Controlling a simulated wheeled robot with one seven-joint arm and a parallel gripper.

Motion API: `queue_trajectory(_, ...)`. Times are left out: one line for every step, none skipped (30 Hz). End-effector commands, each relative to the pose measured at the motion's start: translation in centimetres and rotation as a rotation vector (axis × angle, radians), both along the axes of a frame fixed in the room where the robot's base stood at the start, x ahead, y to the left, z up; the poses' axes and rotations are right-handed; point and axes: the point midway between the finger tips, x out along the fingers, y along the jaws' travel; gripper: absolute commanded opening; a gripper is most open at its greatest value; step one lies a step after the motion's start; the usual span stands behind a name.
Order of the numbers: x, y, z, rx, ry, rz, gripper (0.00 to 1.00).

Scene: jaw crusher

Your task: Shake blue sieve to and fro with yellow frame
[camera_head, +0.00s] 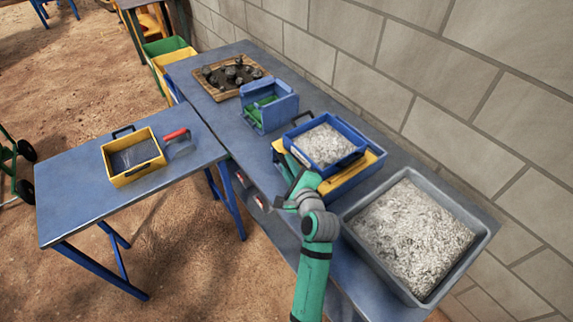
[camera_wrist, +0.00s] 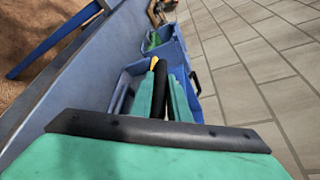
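The blue sieve (camera_head: 358,157), full of grey gravel, rests on the yellow frame (camera_head: 366,164) above a blue tray (camera_head: 378,172) on the long bench. Black handles show at its far-left and near-right sides. The gripper hides most of the sieve there.
A grey tub of gravel (camera_head: 348,213) stands at right. A blue bin (camera_head: 283,112) with green things and a wooden tray of dark stones (camera_head: 222,92) stand farther along. A side table (camera_head: 75,205) holds a yellow-framed box (camera_head: 120,180). A block wall borders the bench.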

Motion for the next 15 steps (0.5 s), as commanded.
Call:
queue_trajectory(0.0, -0.1, -0.1, 0.0, 0.002, -0.001, 0.28)
queue_trajectory(0.0, -0.1, -0.1, 0.001, 0.001, -0.001, 0.33)
queue_trajectory(0.0, -0.1, -0.1, 0.0, 0.0, -0.001, 0.33)
queue_trajectory(0.0, -0.1, -0.1, 0.0, 0.0, -0.001, 0.33)
queue_trajectory(0.0, -0.1, 0.0, 0.0, 0.0, -0.001, 0.33)
queue_trajectory(0.0, 0.0, 0.0, 0.0, 0.0, -0.001, 0.33)
queue_trajectory(0.0, 0.0, 0.0, 0.0, 0.0, -0.001, 0.33)
queue_trajectory(0.0, 0.0, 0.0, 0.0, 0.0, -0.001, 0.33)
queue_trajectory(0.0, 0.0, 0.0, 0.0, 0.0, 0.0, 0.33)
queue_trajectory(0.0, 0.1, 0.0, 0.0, 0.0, 0.0, 0.33)
queue_trajectory(-0.1, 0.1, 0.0, -0.001, -0.001, 0.001, 0.33)
queue_trajectory(-0.2, 0.0, 0.0, -0.001, -0.001, 0.001, 0.33)
queue_trajectory(-0.4, 0.0, 0.1, -0.001, -0.001, 0.0, 0.33)
queue_trajectory(-0.6, -0.1, 0.2, -0.001, -0.001, 0.0, 0.33)
queue_trajectory(-1.0, -0.2, 0.2, 0.0, -0.001, -0.001, 0.33)
